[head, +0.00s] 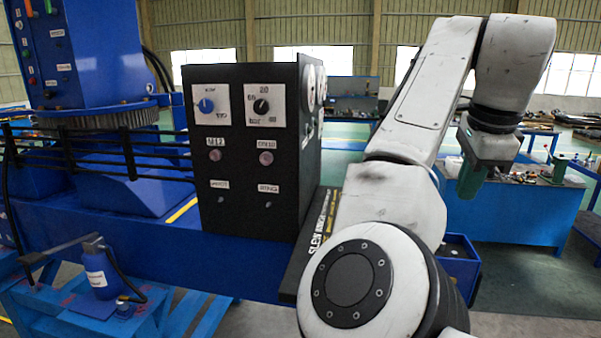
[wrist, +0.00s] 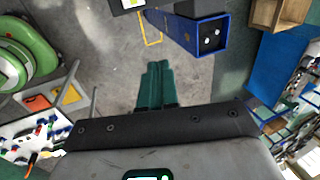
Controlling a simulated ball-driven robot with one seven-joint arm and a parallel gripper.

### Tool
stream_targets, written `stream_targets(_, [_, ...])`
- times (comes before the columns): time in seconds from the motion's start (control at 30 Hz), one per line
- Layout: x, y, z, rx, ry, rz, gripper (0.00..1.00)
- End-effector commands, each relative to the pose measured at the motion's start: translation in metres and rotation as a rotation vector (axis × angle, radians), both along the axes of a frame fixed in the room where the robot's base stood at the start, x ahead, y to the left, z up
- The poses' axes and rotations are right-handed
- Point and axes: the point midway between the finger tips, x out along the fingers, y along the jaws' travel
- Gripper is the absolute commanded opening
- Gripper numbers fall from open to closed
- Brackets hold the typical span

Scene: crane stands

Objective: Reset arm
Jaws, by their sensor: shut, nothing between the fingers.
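My gripper (head: 472,184) hangs at the end of my white arm on the right side of the head view, pointing down. Its green fingers are together, with nothing between them. In the wrist view the gripper (wrist: 158,72) points out over the bare grey floor, its two fingers side by side and touching. My arm is bent, rising from the lower middle and folding over at the upper right. It stands clear of the black control box, to the right of it.
The black control box (head: 249,195) with knobs and labels stands on a blue beam. A blue bottle (head: 100,272) stands on a blue bench at lower left. A blue workbench (head: 520,210) with small items is behind my gripper. A blue beam end (wrist: 206,36) shows in the wrist view.

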Motion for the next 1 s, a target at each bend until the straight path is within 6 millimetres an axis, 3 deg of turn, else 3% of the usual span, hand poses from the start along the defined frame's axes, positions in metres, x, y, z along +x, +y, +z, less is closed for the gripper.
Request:
stream_targets(0.27, [-0.001, -0.014, -0.030, -0.046, 0.009, 0.019, 0.00])
stream_targets(0.57, [-0.008, -0.041, -0.085, -0.138, 0.028, 0.069, 0.00])
stream_targets(0.67, [-0.014, -0.053, -0.112, -0.185, 0.040, 0.104, 0.00])
stream_targets(1.0, [-0.059, -0.102, -0.237, -0.401, 0.120, 0.352, 0.00])
